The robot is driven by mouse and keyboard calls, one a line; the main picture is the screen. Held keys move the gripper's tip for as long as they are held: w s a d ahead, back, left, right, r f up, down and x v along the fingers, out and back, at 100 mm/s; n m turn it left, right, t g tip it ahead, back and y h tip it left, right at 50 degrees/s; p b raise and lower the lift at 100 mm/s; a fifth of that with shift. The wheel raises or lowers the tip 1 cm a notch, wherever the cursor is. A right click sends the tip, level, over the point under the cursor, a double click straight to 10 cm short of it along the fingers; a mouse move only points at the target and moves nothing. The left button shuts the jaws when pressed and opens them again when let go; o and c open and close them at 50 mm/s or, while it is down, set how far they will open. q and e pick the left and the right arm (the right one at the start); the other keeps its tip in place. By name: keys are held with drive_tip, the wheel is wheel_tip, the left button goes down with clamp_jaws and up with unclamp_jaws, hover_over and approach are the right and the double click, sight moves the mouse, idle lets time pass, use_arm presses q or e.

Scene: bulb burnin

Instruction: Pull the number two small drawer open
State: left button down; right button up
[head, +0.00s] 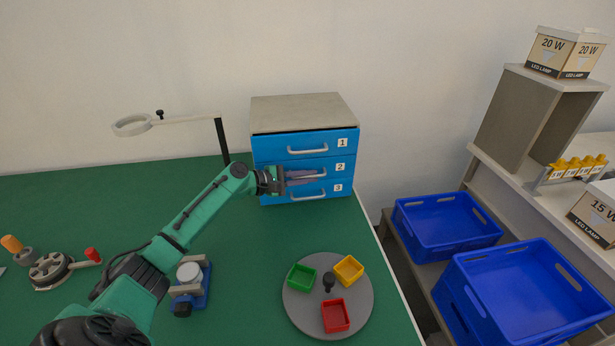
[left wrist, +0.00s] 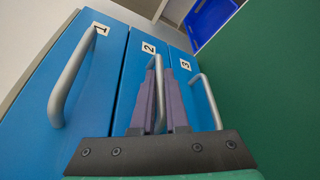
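The blue-fronted drawer unit (head: 262,150) stands at the back of the green table, with drawers labelled 1, 2 and 3 from top to bottom. The number two drawer (head: 341,177) is the middle one and looks flush with the others. My left gripper (head: 313,177) reaches it from the left. In the left wrist view its purple fingers (left wrist: 163,95) lie close on both sides of the number two handle (left wrist: 159,88) and look shut on it. The fingers hide part of that handle in the head view. My right gripper is out of view.
Handles of drawers 1 (head: 308,150) and 3 (head: 309,195) lie just above and below the gripper. A ring lamp (head: 133,125) stands left of the unit. A grey turntable (head: 300,317) with coloured trays sits in front. Blue crates (head: 445,226) stand right of the table.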

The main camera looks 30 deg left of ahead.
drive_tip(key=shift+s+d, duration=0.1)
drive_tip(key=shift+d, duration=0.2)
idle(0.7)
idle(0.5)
